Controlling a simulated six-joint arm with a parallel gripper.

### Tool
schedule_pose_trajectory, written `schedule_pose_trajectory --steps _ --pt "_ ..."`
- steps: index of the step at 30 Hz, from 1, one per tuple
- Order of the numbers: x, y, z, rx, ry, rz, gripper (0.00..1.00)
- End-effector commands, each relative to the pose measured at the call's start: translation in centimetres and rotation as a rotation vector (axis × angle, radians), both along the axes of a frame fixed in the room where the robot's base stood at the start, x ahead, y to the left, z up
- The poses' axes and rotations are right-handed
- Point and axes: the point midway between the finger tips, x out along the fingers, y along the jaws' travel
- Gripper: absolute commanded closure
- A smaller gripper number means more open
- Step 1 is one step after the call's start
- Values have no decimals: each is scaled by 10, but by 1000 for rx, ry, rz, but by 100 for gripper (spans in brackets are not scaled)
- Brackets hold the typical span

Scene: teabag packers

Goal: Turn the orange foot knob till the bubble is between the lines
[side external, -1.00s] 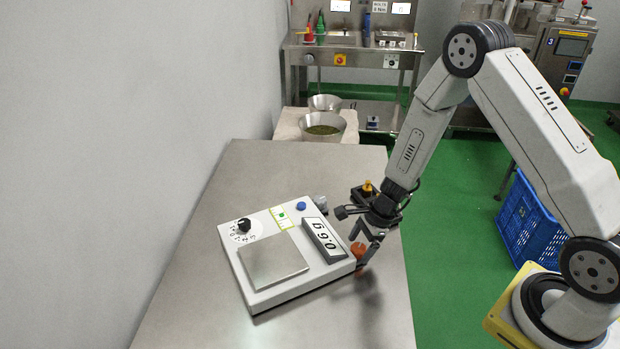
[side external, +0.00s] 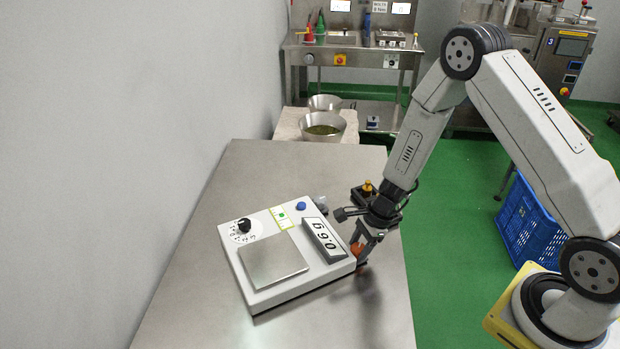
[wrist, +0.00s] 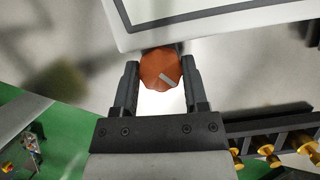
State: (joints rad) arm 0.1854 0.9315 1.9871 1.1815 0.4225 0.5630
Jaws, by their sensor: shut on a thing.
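The orange foot knob (wrist: 160,68) sits at the near-right corner of the white scale (side external: 262,298). It shows a grey mark on top in the wrist view. My gripper (wrist: 161,80) is shut on the knob, one finger on each side; it also shows in the side view (side external: 361,252), where the fingers partly cover the knob. The level window (side external: 281,217) on the scale's top has a green spot; it is too small to tell where the bubble lies against the lines. The display (side external: 324,240) reads 0.6 g.
The scale carries a bare steel pan (side external: 273,258), a black dial (side external: 244,225) and a blue button (side external: 301,206). The steel table (side external: 190,270) is clear around it. Bowls (side external: 322,126) stand beyond the far end. A blue crate (side external: 532,225) is on the floor at right.

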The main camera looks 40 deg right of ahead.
Motion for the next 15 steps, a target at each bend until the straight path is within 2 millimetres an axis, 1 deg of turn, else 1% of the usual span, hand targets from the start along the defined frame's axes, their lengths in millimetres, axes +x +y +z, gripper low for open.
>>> schedule_pose_trajectory --steps 9,15 --pt "1 0 0 1 -1 169 100" --pt "1 0 0 1 0 233 100"
